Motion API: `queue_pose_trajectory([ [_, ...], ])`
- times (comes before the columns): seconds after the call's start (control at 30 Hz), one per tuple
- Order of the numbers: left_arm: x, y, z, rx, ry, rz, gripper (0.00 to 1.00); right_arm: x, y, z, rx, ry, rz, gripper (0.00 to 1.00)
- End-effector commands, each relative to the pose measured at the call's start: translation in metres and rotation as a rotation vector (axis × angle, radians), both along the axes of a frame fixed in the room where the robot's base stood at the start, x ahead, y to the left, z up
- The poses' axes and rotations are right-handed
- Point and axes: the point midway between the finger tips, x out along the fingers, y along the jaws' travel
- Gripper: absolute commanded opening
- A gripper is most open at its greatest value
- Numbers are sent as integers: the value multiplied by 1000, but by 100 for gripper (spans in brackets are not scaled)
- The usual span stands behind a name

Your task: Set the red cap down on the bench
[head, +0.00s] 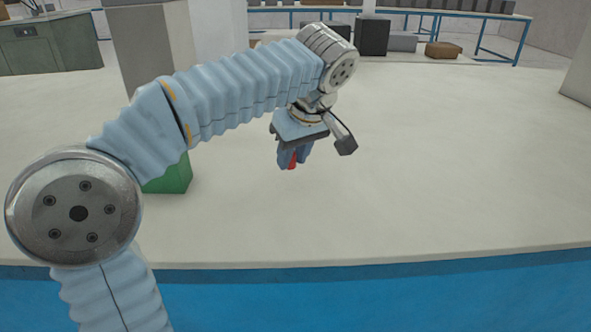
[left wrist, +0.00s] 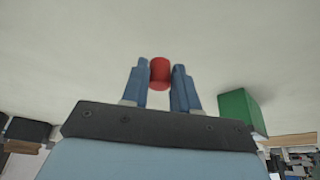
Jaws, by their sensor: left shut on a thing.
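The red cap (left wrist: 160,72) is held between the two blue fingers of my left gripper (left wrist: 160,82) in the left wrist view. In the head view only a small part of the red cap (head: 292,160) shows between the fingers of the left gripper (head: 293,158); the rest is hidden by the fingers. The gripper points down over the pale bench (head: 440,180). I cannot tell whether the cap touches the bench top. My right gripper is in neither view.
A green block (left wrist: 240,111) stands on the bench; in the head view the green block (head: 172,178) is partly hidden behind my left arm. The bench is clear to the right of the gripper. Dark and brown boxes (head: 373,37) lie at the back.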

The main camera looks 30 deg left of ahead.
Motion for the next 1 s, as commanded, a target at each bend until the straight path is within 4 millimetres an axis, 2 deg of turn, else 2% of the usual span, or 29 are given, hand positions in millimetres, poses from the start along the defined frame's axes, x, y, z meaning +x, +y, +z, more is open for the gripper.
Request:
queue_pose_trajectory([
  [0.17, 12, -1, -16, 0, 3, -1, 1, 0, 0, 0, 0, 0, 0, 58],
  [0.33, 11, 0, -40, 0, 1, 0, 1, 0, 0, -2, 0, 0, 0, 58],
  [0.57, 11, -1, -43, -1, 0, 1, 1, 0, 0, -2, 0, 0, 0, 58],
  [0.6, 11, -1, -43, -1, 0, 1, 34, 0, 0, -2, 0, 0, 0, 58],
  [0.73, 11, -1, -43, -1, 0, 0, 54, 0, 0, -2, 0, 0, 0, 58],
  [1.0, 10, -1, -43, 0, -1, 0, 55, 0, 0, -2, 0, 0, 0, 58],
])
